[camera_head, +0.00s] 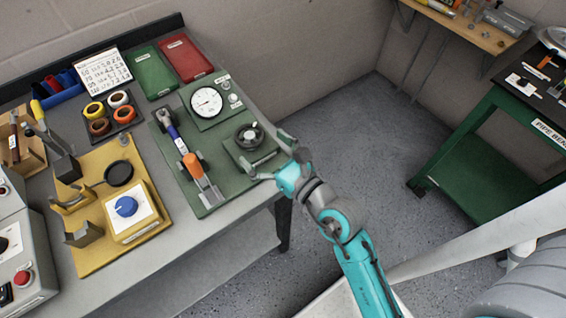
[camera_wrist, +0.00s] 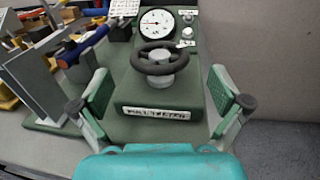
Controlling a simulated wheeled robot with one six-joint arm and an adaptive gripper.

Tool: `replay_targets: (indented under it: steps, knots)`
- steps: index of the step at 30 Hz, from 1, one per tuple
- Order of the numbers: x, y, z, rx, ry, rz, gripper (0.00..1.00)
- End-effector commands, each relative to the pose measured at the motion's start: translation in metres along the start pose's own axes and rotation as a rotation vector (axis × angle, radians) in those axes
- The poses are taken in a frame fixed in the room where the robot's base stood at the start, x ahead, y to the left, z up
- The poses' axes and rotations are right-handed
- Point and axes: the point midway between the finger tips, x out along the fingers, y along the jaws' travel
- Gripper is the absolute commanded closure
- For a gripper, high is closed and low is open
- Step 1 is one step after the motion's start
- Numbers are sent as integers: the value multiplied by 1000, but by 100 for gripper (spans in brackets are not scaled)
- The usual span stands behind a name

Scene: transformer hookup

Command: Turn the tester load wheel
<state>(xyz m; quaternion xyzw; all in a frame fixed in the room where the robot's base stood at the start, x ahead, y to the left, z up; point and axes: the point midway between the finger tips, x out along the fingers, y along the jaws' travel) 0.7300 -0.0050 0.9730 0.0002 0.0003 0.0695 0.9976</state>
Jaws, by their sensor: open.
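The tester load wheel is a dark round handwheel (camera_head: 249,136) on a green base at the right end of the green tester board (camera_head: 209,198). In the wrist view the wheel (camera_wrist: 160,60) stands ahead on a grey hub, above a label plate too blurred to read. My gripper (camera_head: 266,160) is at the table's right edge beside the wheel's base. In the wrist view its two fingers (camera_wrist: 165,98) are spread wide, one on each side of the wheel's base, with nothing between the pads gripped. The round dial gauge (camera_head: 207,102) sits behind the wheel.
A yellow fixture (camera_head: 99,205) is farther left. Red (camera_head: 186,58) and green (camera_head: 153,72) trays sit at the back. Open floor (camera_head: 330,130) lies right of the table.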

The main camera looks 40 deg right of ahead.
Motion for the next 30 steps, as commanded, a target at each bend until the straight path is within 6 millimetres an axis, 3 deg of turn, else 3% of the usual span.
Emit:
replay_targets:
  steps: [6,13,20,30]
  knots:
    - [-35,-1,-1,3,3,-3,1]
    - [-61,-1,-2,1,3,-1,1]
    - [-71,0,-1,0,-3,0,1]
    - [-71,0,-1,1,-3,3,1]
